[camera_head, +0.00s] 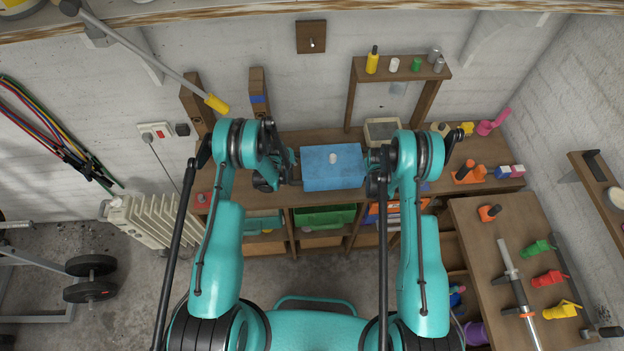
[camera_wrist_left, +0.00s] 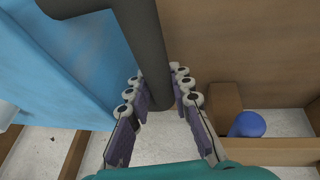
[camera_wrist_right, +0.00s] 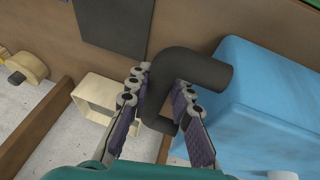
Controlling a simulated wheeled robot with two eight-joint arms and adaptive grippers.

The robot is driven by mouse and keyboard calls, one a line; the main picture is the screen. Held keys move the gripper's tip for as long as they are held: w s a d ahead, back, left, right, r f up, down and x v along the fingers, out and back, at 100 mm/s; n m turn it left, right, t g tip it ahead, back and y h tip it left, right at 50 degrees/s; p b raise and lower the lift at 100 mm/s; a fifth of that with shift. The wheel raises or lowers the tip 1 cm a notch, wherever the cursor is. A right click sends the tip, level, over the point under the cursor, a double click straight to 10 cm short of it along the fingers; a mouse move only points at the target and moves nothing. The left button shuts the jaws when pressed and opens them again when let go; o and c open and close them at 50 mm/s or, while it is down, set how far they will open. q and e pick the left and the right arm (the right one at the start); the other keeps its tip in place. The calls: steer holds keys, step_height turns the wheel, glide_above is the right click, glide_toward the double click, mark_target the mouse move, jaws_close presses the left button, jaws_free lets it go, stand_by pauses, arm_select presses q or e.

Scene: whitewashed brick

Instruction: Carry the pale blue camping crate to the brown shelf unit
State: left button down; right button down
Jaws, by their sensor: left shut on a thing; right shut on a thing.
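The pale blue crate (camera_head: 318,177) hangs or stands level between my two grippers, in front of or over the top of the brown shelf unit (camera_head: 296,213); I cannot tell whether it touches. A small white cylinder (camera_head: 332,158) is on its lid. My left gripper (camera_head: 284,170) is shut on the dark handle (camera_wrist_left: 150,55) at the crate's left side. My right gripper (camera_head: 380,160) is shut on the dark bent handle (camera_wrist_right: 190,65) at its right side. The crate fills the left of the left wrist view (camera_wrist_left: 60,60) and the right of the right wrist view (camera_wrist_right: 265,95).

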arm_select(q)
steer(key=shift+f+b, duration=0.4)
steer(key=shift+f, duration=0.1)
arm_select(e)
steer(key=shift+f, duration=0.5)
arm_select(q)
steer(key=c, duration=1.5)
jaws_free()
steer(key=shift+c, duration=0.2)
arm_select(e)
steer(key=c, duration=1.5)
jaws_free()
steer(key=shift+c, duration=0.2)
arm_select(q)
steer(key=shift+o, duration=1)
steer(key=shift+s, duration=0.1)
arm_select(e)
steer(key=shift+o, duration=1)
arm_select(q)
steer(key=shift+s+r, duration=0.1)
steer(key=shift+r, duration=0.05)
arm_select(e)
steer(key=shift+s+r, duration=0.15)
steer(key=shift+s, duration=0.05)
steer(key=shift+w, duration=0.1)
